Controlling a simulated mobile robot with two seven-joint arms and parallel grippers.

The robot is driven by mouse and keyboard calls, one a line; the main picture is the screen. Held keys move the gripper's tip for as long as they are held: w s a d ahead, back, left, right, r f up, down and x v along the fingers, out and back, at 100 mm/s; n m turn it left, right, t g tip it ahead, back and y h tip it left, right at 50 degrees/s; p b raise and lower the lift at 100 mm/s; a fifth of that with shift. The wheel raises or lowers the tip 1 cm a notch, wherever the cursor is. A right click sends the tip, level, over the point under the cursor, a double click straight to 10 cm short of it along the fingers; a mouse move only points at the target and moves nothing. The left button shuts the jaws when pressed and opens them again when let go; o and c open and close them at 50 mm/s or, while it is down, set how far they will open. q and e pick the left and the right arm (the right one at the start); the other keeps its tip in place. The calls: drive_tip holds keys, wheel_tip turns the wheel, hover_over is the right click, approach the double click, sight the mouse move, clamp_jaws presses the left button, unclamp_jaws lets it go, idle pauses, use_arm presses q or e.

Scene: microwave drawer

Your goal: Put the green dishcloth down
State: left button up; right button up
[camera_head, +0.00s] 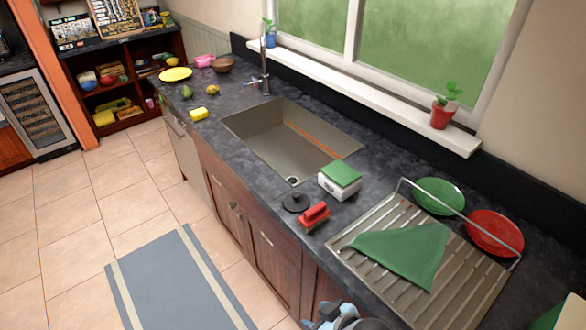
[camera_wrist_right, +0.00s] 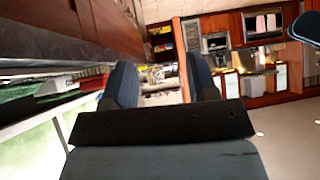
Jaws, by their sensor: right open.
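The green dishcloth (camera_head: 405,254) lies spread, roughly triangular, over the ridges of the metal drying rack (camera_head: 470,283) on the counter. My right gripper (camera_head: 338,316) shows at the bottom edge of the head view, in front of the counter and left of the cloth, apart from it. In the right wrist view its two dark fingers (camera_wrist_right: 162,80) stand apart with no cloth between them. The rest of that arm is mostly cut off by the frame. My left gripper is not in view.
A green plate (camera_head: 439,196) and a red plate (camera_head: 494,232) stand at the rack's back. A red brush (camera_head: 314,215), a black disc-shaped item (camera_head: 296,202) and a white box with a green top (camera_head: 340,180) sit between rack and sink (camera_head: 285,143). The floor left is open.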

drive_tip(key=s+d+f+m+t+h, duration=0.2)
drive_tip(key=s+d+m, duration=0.1)
drive_tip(key=d, duration=0.4)
drive_tip(key=s+d+f+m+t+h, duration=0.1)
drive_tip(key=s+d+m+t+h, duration=0.1)
drive_tip(key=s+d, duration=0.3)
drive_tip(key=d+m, duration=0.1)
drive_tip(key=d, duration=0.1)
drive_tip(key=shift+d+f, duration=0.35)
drive_tip(key=shift+f, duration=0.05)
drive_tip(key=shift+a, duration=0.15)
